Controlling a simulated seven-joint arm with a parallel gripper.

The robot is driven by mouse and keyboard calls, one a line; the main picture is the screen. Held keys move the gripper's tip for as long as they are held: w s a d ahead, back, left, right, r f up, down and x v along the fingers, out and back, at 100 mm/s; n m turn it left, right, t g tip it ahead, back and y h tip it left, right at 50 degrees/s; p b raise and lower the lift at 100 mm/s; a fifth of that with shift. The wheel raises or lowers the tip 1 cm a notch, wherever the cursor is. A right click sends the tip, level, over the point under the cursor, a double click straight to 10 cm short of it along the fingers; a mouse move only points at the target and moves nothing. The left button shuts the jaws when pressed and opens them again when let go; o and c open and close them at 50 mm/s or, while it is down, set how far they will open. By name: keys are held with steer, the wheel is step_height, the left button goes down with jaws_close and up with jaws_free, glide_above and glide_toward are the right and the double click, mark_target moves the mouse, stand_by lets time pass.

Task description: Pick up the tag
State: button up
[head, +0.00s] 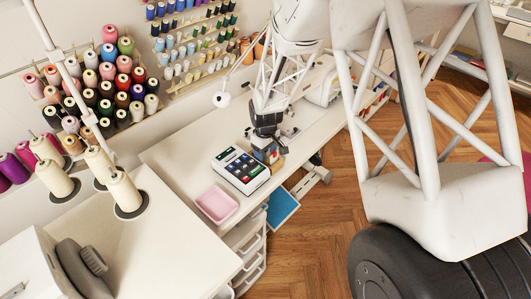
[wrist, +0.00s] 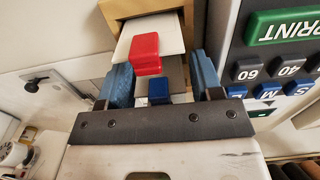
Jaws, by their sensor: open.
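In the wrist view, a flat white piece (wrist: 175,32), which may be the tag, sits against a tan block (wrist: 120,10). A red block (wrist: 145,48) lies over it and a smaller blue block (wrist: 158,88) shows below. I cannot tell for certain which part is the tag. My gripper (wrist: 160,66) is open, with blue finger pads to the left and right of these pieces; contact is not clear. In the head view my gripper (head: 267,150) is low over the table beside the label printer (head: 240,170) and hides most of the pieces.
The printer's keypad (wrist: 275,65) stands close to the right of my gripper. A pink tray (head: 216,204) lies in front of the printer on the white table (head: 175,160). Thread cones (head: 125,190) stand at the left. A blue panel (head: 283,207) is below the table edge.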

steer(key=shift+f, duration=0.1)
stand_by(0.5)
steer(key=c, duration=0.7)
steer(key=shift+o, duration=0.2)
steer(key=shift+r, duration=0.2)
step_height(320, 180, up, 10)
steer(key=shift+f, duration=0.15)
steer(key=shift+a, duration=0.1)
stand_by(0.4)
steer(key=s+a, duration=0.2)
steer(key=a, duration=1)
steer(key=shift+s+a+f, duration=0.2)
steer(key=shift+f, duration=0.25)
